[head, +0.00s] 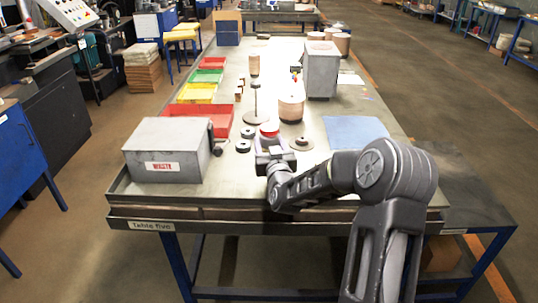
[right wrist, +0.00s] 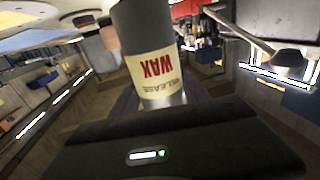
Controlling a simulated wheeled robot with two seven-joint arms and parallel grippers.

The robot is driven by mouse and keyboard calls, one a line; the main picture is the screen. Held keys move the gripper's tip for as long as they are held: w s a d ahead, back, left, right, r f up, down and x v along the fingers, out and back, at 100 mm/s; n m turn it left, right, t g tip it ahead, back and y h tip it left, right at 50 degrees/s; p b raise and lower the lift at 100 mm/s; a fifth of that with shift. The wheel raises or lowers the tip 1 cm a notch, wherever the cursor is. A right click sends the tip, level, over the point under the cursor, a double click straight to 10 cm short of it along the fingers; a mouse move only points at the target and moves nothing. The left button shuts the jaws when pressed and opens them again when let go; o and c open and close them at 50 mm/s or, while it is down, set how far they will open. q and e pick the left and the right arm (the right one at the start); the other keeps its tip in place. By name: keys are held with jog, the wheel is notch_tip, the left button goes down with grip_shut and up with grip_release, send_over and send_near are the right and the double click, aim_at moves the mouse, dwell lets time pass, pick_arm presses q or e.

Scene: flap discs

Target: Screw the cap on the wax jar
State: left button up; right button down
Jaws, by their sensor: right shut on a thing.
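The wax jar shows in the right wrist view as a grey cylinder (right wrist: 150,45) with a cream label reading WAX in red, upside down in that picture. My right gripper (head: 275,156) reaches over the near part of the table and is shut on the jar; its fingertips are hard to make out. In the head view a small round red-and-white piece (head: 270,129) shows just beyond the gripper, at the top of what it holds. I cannot tell whether this is the cap or the jar's open top. My left gripper is not in view.
A grey waste box (head: 167,150) stands at the near left. Red (head: 222,125), yellow and green trays line the left edge. Black discs (head: 243,146), a stand with a rod (head: 255,103), a brown cylinder (head: 291,107) and a disc (head: 301,143) are near. A blue mat (head: 356,131) lies right.

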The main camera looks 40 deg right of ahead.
jog(key=shift+r, duration=0.1)
notch_tip(320, 180, down, 4)
jog(key=shift+r+p, duration=0.2)
jog(key=shift+p, duration=0.1)
jog(key=shift+f, duration=0.3)
jog(key=shift+f, duration=0.1)
jog(key=c, duration=1)
grip_release()
jog(key=shift+f, duration=0.15)
jog(key=o, duration=0.4)
jog(key=shift+o, duration=0.2)
